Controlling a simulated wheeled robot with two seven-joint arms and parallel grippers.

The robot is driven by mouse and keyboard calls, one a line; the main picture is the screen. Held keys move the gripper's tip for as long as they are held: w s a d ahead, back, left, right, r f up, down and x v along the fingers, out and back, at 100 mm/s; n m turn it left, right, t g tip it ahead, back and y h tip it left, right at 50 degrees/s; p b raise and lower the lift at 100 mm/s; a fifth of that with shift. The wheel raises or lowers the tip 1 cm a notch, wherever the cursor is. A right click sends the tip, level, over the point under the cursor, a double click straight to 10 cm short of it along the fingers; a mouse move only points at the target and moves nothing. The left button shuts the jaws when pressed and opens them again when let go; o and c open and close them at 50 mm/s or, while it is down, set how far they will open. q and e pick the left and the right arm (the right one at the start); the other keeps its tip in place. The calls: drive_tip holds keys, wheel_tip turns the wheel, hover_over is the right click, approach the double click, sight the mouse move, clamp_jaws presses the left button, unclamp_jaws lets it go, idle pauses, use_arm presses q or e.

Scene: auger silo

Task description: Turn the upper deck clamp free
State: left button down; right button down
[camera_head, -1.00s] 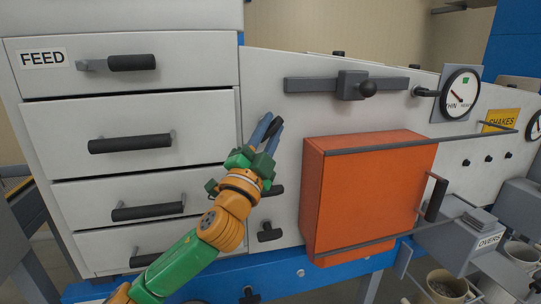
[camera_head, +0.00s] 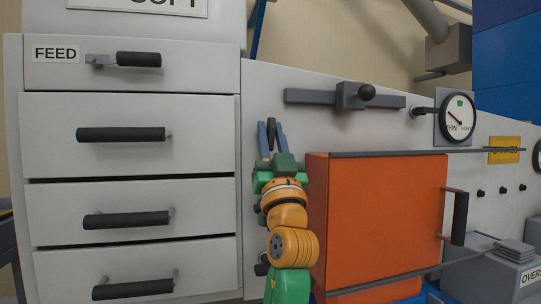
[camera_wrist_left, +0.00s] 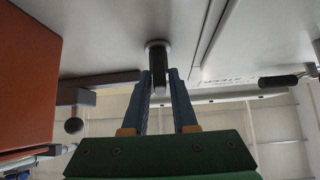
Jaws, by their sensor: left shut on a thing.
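My left gripper (camera_head: 270,130) is in front of the light panel between the drawers and the orange box. In the left wrist view its two blue fingers (camera_wrist_left: 159,85) are shut on a dark, short post with a round base on the panel, which I take to be the upper deck clamp (camera_wrist_left: 158,56). A second dark clamp (camera_head: 262,266) lower on the panel is mostly hidden by my arm. My right gripper is not in view.
The orange box (camera_head: 375,225) stands out close to the right of my left arm. Drawers with dark handles (camera_head: 120,135) are to the left. A slide bar with a knob (camera_head: 350,97) and a round gauge (camera_head: 457,117) are up and right.

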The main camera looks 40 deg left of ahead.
use_arm(q)
drive_tip(key=shift+n+g+y+b, duration=0.6)
drive_tip(key=shift+n+g, duration=0.1)
drive_tip(key=shift+n, duration=0.4)
drive_tip(key=c, duration=0.9)
unclamp_jaws()
drive_tip(key=shift+w+a, duration=0.1)
